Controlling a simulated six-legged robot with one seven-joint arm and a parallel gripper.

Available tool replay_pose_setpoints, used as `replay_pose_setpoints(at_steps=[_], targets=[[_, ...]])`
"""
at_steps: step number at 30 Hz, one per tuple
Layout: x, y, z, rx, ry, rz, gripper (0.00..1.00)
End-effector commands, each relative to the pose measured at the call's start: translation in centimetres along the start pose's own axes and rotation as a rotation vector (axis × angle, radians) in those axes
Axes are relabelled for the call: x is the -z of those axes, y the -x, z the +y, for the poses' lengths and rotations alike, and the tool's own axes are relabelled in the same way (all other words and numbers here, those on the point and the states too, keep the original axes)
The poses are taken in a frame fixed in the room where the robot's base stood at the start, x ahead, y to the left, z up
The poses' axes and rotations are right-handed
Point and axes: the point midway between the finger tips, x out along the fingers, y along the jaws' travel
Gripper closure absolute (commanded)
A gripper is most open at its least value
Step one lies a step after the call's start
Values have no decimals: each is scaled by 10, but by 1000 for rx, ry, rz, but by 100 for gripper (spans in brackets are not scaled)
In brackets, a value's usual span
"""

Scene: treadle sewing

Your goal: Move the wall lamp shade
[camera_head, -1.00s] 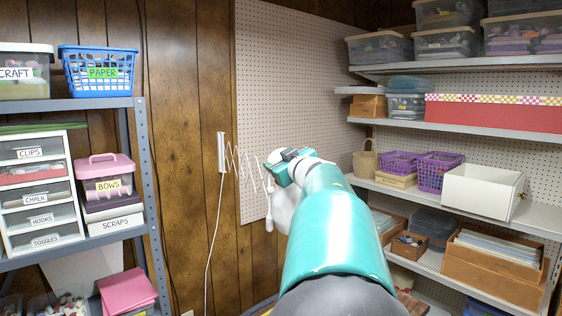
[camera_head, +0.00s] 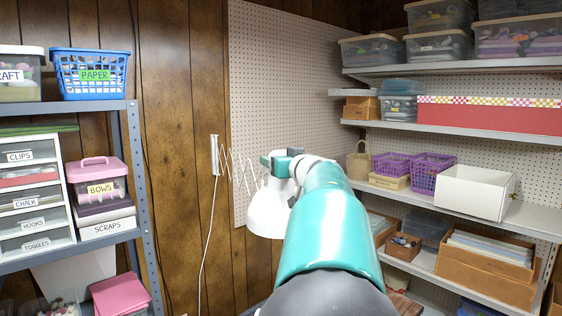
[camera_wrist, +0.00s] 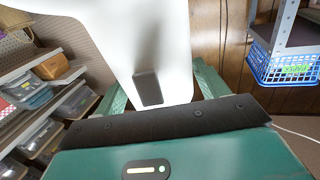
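The wall lamp shade (camera_head: 268,210) is white and hangs at the end of a zigzag extending arm (camera_head: 240,168) fixed to the wood-panelled wall. Its right side is hidden behind my arm in the head view. My gripper (camera_head: 281,163) is at the top of the shade. In the wrist view the white shade (camera_wrist: 178,60) fills the space between the two teal fingers of my gripper (camera_wrist: 160,92), which appear to be closed on it. A small dark block (camera_wrist: 147,87) shows against the white surface. The exact contact is hidden.
A shelf rack at the left holds a blue basket (camera_head: 90,74), drawers and boxes. Shelves at the right hold purple baskets (camera_head: 430,172), a white box (camera_head: 474,191) and clear bins. Pegboard (camera_head: 285,80) lies behind the lamp. A white cord (camera_head: 208,245) hangs below the wall mount.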

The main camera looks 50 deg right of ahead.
Motion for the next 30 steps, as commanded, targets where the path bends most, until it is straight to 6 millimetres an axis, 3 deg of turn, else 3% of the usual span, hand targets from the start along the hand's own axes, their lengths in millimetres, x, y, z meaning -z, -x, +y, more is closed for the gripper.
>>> replay_pose_setpoints(at_steps=[10, 14, 30], targets=[[0, 1, 0, -1, 1, 0, 19], [0, 12, 0, -2, 2, 0, 19], [1, 120, 0, -2, 0, 2, 19]])
